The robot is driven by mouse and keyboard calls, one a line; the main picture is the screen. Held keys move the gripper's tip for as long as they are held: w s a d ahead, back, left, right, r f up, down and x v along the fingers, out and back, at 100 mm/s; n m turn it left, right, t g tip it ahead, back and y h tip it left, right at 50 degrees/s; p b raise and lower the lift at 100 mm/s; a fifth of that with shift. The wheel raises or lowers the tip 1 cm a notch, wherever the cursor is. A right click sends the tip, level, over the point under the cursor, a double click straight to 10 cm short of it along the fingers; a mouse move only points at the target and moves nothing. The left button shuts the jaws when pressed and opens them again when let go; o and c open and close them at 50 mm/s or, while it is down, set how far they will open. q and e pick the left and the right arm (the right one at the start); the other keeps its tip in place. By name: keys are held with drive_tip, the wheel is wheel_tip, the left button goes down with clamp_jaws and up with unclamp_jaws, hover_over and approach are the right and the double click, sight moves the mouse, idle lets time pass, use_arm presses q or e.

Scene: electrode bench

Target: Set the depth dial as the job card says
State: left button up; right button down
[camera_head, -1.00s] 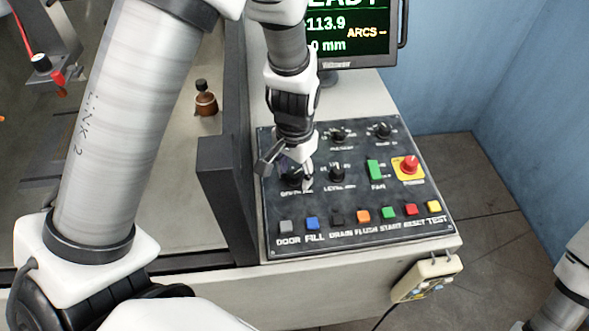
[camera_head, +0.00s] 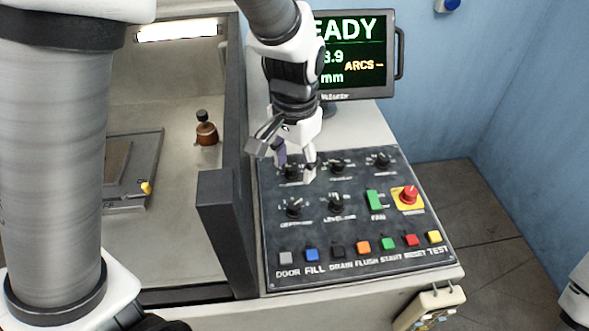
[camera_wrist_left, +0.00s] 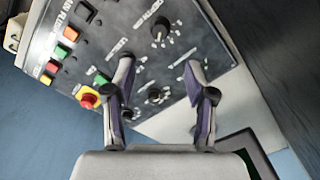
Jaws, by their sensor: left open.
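The depth dial (camera_head: 293,208) is a black knob with white scale marks at the left of the dark control panel (camera_head: 350,258). Its pointer is too small to read. It also shows in the left wrist view (camera_wrist_left: 160,32), beyond my fingers and apart from them. My left gripper (camera_head: 296,163) is open and empty, above the back-left knob (camera_head: 291,172), which it partly hides. In the left wrist view my left gripper (camera_wrist_left: 160,72) has its two fingers spread with nothing between them. I cannot make out a job card. My right gripper is out of view.
A level knob (camera_head: 335,202) sits beside the depth dial. Several coloured buttons line the panel's front, and a red knob on yellow (camera_head: 408,196) is at right. A monitor (camera_head: 352,55) stands behind. A dark upright post (camera_head: 220,215) borders the panel's left.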

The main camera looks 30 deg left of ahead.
use_arm(q)
drive_tip(key=n+g+h+p, duration=0.2)
drive_tip(key=n+h+p, duration=0.35)
drive_tip(key=n, duration=0.85)
approach(293, 205)
drive_tip(key=d+y+p, duration=0.1)
drive_tip(key=y, duration=0.1)
drive_tip(key=x, duration=0.3)
drive_tip(key=d+p+x, duration=0.1)
drive_tip(key=x, duration=0.3)
drive_tip(key=shift+d+f, duration=0.1)
drive_tip(key=shift+f, duration=0.05)
drive_tip(key=shift+f+h, duration=0.25)
drive_tip(key=shift+f, duration=0.25)
drive_tip(key=shift+s+m, duration=0.1)
drive_tip(key=shift+m, duration=0.2)
